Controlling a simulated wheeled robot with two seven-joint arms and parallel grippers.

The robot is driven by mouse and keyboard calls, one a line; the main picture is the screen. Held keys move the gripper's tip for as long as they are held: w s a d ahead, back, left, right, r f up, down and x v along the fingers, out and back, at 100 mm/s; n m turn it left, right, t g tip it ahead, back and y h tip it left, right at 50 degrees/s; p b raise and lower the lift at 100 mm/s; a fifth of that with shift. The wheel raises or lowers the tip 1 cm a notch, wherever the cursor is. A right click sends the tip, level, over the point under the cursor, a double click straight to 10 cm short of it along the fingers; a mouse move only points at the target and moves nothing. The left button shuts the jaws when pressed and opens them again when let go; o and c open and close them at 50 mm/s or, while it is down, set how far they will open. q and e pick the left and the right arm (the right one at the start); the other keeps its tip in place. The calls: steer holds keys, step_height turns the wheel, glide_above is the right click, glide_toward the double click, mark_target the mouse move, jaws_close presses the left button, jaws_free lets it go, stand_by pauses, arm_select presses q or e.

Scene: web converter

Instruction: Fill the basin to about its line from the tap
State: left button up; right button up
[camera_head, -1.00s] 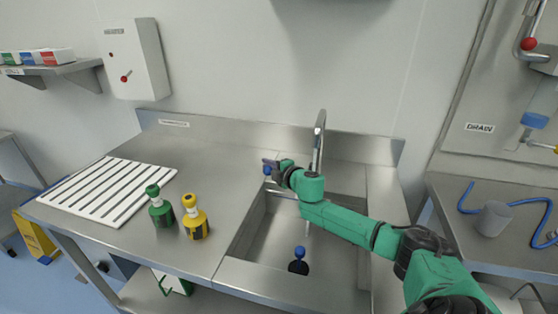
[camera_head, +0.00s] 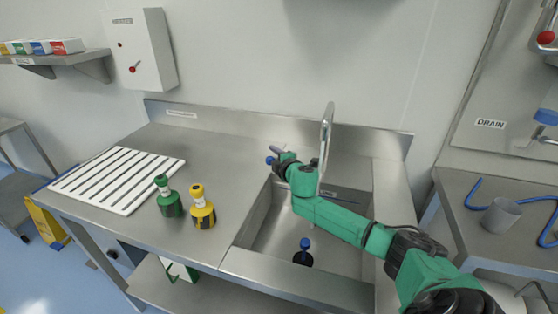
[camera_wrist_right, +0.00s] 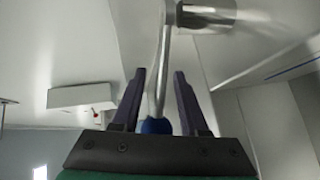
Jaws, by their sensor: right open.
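The steel basin (camera_head: 262,232) is sunk into the counter, with a blue-knobbed black plug (camera_head: 303,257) inside it. The tall steel tap (camera_head: 327,135) rises at the basin's back. My right gripper (camera_head: 274,153) is beside the tap, above the basin's back left corner. A blue knob (camera_head: 269,160) is at its fingertips. In the right wrist view, the gripper (camera_wrist_right: 159,74) is open and the blue knob (camera_wrist_right: 157,126) lies between its dark fingers. My arm hides part of the basin. I cannot make out a water stream, a water level or the line. My left gripper is out of view.
A green bottle (camera_head: 169,201) and a yellow bottle (camera_head: 202,210) stand on the counter left of the basin. A ribbed white drainboard (camera_head: 118,180) lies farther left. On the right, another counter holds a grey cup (camera_head: 501,216) and a blue hose (camera_head: 475,191).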

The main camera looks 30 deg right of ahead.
steer(key=v, duration=1.4)
steer(key=shift+s, duration=0.1)
